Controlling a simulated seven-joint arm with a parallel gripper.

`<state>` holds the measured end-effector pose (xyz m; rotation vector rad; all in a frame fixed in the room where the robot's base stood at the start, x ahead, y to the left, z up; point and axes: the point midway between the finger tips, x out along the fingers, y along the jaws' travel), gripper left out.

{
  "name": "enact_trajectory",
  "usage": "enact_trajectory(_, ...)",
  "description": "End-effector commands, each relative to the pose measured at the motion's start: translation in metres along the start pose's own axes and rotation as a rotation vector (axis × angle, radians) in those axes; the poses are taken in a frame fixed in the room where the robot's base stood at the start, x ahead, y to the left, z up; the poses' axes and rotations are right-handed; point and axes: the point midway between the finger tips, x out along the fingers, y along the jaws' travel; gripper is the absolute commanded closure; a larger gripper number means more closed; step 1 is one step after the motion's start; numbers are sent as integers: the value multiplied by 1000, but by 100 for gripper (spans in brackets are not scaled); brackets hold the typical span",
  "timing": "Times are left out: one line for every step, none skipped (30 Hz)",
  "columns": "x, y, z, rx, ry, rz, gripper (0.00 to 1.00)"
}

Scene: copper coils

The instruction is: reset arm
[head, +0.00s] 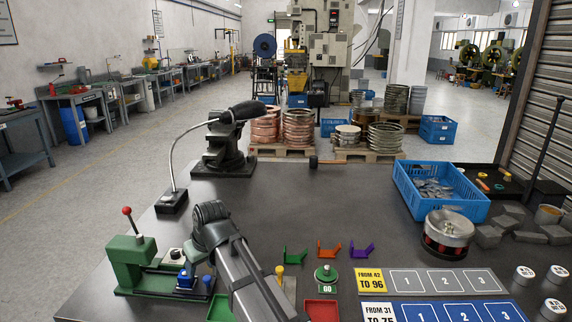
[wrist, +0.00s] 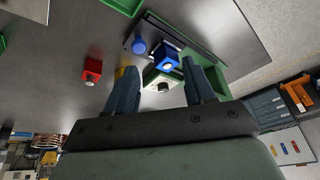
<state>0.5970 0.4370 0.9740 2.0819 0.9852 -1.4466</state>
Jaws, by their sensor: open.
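My gripper (wrist: 162,65) shows in the wrist view as two blue-grey fingers, apart with nothing between them. Beyond the fingertips are a blue block (wrist: 167,60) and a pale green part with a dark knob (wrist: 162,86), apparently belonging to the green fixture. In the head view my arm reaches in from the bottom edge over the left part of the table, and I cannot make out the fingers there. The green fixture (head: 128,262) with a red-knobbed lever stands left of my arm.
Green (head: 295,256), orange (head: 329,251) and purple (head: 361,251) brackets lie right of my arm, near a red tray (head: 321,310). A blue crate (head: 440,191) sits at the right. The table (head: 310,210) is clear in the middle.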

Motion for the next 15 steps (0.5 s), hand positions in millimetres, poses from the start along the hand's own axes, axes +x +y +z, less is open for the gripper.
enact_trajectory(17, -20, 5, -21, -12, -41, 46)
enact_trajectory(26, -32, 7, -32, -16, -68, 46)
enact_trajectory(40, -49, 11, -47, -23, -105, 46)
enact_trajectory(49, -61, 14, -57, -28, -134, 46)
enact_trajectory(59, -74, 17, -67, -35, -164, 46)
enact_trajectory(71, -91, 21, -79, -41, -203, 46)
enact_trajectory(80, -104, 25, -86, -47, -233, 46)
enact_trajectory(89, -116, 28, -91, -52, -262, 46)
enact_trajectory(100, -132, 33, -97, -60, -300, 46)
enact_trajectory(109, -144, 37, -101, -67, -329, 46)
enact_trajectory(117, -156, 40, -103, -73, -356, 46)
enact_trajectory(128, -172, 46, -105, -81, -394, 46)
enact_trajectory(135, -183, 49, -105, -88, -422, 46)
enact_trajectory(143, -194, 53, -104, -95, -450, 46)
enact_trajectory(153, -209, 58, -101, -104, -486, 46)
